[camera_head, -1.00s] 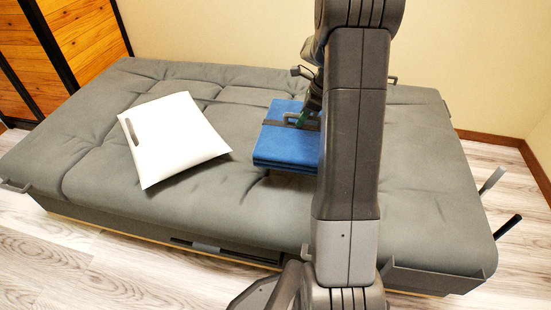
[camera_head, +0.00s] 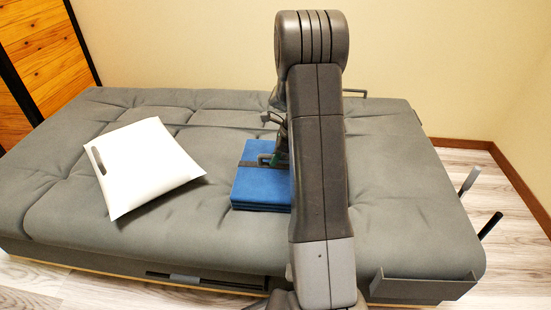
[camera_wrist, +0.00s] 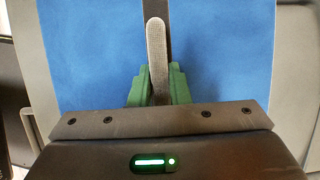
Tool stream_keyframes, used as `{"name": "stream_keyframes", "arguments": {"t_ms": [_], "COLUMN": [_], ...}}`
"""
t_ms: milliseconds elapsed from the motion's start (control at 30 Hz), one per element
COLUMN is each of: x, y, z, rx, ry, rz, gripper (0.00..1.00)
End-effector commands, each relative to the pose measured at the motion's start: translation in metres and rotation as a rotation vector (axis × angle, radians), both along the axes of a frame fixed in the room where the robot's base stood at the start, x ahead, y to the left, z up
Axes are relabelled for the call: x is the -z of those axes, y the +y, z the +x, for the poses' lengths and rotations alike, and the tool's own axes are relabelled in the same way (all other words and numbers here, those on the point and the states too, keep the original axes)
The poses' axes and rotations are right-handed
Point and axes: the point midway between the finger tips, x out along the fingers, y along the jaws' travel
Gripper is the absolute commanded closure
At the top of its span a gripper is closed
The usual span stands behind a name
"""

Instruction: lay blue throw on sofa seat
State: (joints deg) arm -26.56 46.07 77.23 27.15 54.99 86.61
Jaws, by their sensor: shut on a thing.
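The blue throw (camera_head: 258,186) is a folded, flat stack with a dark strap and a grey handle across its top. It is at the middle of the grey sofa seat (camera_head: 395,200) in the head view, and its right part is hidden behind my arm. I cannot tell whether it touches the seat or is slightly above it. My gripper (camera_head: 274,160) is over the throw, mostly hidden by the arm. In the wrist view the green fingers (camera_wrist: 158,84) are shut on the throw's handle, with the blue cloth (camera_wrist: 90,55) filling the view behind.
A white cushion-like bag (camera_head: 140,168) lies on the seat left of the throw. Short rods (camera_head: 490,226) stick out at the sofa's right end. A wall (camera_head: 420,60) rises behind. The seat's right part is bare.

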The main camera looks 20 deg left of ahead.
Motion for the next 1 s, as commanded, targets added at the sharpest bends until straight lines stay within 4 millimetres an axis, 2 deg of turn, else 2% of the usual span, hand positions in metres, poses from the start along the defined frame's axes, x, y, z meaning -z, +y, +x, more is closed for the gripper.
{"name": "stream_keyframes", "arguments": {"t_ms": [133,167,267,567,667,1000], "x": [0.001,0.002,0.002,0.001,-0.008,-0.073], "y": [0.0,0.0,0.0,0.0,-0.002,-0.027], "z": [0.0,0.0,0.0,0.0,0.001,0.008], "rx": [0.0,0.0,0.0,0.0,0.001,0.001], "ry": [-0.001,0.001,0.001,0.0,-0.002,-0.002], "rz": [0.0,0.0,0.0,0.0,0.0,0.002], "gripper": [1.0,0.82,0.62,0.62,0.62,0.62]}}
